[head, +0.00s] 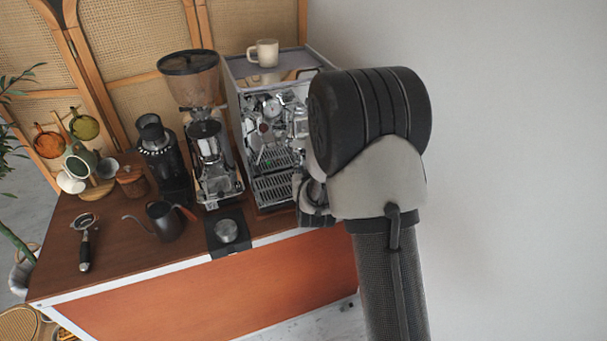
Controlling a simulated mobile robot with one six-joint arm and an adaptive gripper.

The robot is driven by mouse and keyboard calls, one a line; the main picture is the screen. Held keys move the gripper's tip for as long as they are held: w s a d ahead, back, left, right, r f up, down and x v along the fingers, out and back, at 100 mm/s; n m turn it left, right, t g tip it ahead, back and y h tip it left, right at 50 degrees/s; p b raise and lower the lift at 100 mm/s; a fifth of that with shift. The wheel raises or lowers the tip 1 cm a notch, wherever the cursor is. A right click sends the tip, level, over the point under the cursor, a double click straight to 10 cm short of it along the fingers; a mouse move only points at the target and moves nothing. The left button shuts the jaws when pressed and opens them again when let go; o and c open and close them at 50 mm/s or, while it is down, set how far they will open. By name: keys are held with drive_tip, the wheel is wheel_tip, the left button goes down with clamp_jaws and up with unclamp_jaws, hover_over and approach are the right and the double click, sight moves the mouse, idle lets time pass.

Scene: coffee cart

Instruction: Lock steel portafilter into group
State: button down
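A portafilter with a round metal head and a black handle (85,243) lies on the counter at the far left, its handle toward the front edge. The espresso machine (232,76) stands at the right end of the counter. Its front has shiny metal fittings and a round gauge, with a slatted drip tray (273,188) below. I cannot clearly pick out the group. My arm covers the machine's right side. My wrist joints show beside the machine's lower right front, but my gripper is hidden behind the arm. Whether it holds anything cannot be seen.
A grinder (190,75), a black smaller grinder (158,150), a dark kettle (164,222) and a black scale or tamping mat (218,246) stand left of the machine. A cream mug (265,52) sits on top of it. Cups and bowls (75,165) are at the back left.

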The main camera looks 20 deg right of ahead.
drive_tip(key=shift+d, duration=0.2)
idle(0.3)
drive_tip(key=shift+s+d+n+y+b, duration=0.15)
drive_tip(key=shift+d+n+y+b, duration=0.4)
drive_tip(key=shift+n+y+b, duration=0.25)
drive_tip(key=shift+d+n+t+y, duration=0.3)
drive_tip(key=shift+d+n+y, duration=0.2)
drive_tip(key=shift+d+y, duration=0.25)
drive_tip(key=shift+y, duration=0.25)
drive_tip(key=shift+d+r+n+y+p, duration=0.15)
drive_tip(key=shift+d+n+y+p, duration=0.4)
drive_tip(key=shift+n+y+p, duration=0.15)
drive_tip(key=c, duration=1.2)
unclamp_jaws()
drive_tip(key=shift+c, duration=0.2)
